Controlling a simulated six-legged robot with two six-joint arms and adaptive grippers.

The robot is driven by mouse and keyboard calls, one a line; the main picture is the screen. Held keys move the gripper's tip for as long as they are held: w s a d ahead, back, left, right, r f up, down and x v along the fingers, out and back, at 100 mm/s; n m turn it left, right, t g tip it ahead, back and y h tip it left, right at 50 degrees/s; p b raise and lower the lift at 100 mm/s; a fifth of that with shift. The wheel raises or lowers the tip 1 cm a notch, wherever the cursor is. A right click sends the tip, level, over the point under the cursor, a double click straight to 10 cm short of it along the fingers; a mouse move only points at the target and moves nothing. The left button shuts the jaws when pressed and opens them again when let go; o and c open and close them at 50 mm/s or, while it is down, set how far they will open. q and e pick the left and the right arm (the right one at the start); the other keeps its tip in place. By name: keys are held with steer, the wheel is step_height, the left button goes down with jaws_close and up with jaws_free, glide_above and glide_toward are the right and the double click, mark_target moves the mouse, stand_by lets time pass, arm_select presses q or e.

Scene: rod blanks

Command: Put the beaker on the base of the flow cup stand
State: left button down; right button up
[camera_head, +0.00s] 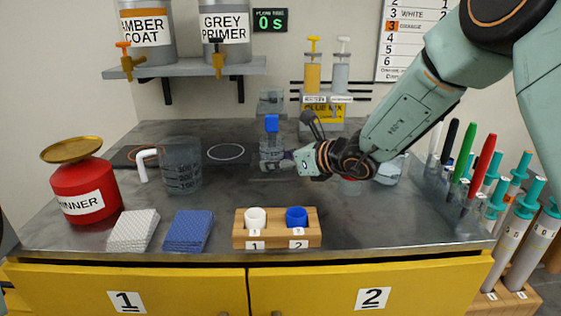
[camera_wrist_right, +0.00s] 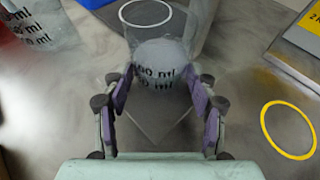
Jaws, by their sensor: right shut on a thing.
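My right gripper (camera_head: 275,164) comes in from the right over the middle of the bench. It is shut on a clear beaker (camera_head: 270,150), upright. In the right wrist view, the beaker (camera_wrist_right: 165,75) with black ml marks sits between the two fingers of the right gripper (camera_wrist_right: 160,98). My left gripper is not in view.
A large graduated jug (camera_head: 181,167) with a white handle stands left of the gripper, beside a red thinner can (camera_head: 82,192). Cloth stacks (camera_head: 187,231) and a wooden cup holder (camera_head: 277,237) line the front. Pens (camera_head: 465,152) stand at the right.

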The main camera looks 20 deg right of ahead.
steer(key=shift+f, duration=0.2)
steer(key=o, duration=1.3)
steer(key=shift+r, duration=0.15)
steer(key=shift+s+d+r, duration=0.15)
steer(key=shift+r, duration=0.05)
steer(key=p+v, duration=0.2)
steer(key=v, duration=0.8)
steer(key=shift+s+d+r+p, duration=0.2)
steer(key=shift+s+d+p, duration=0.1)
steer(key=shift+s+p, duration=0.25)
steer(key=shift+s, duration=0.1)
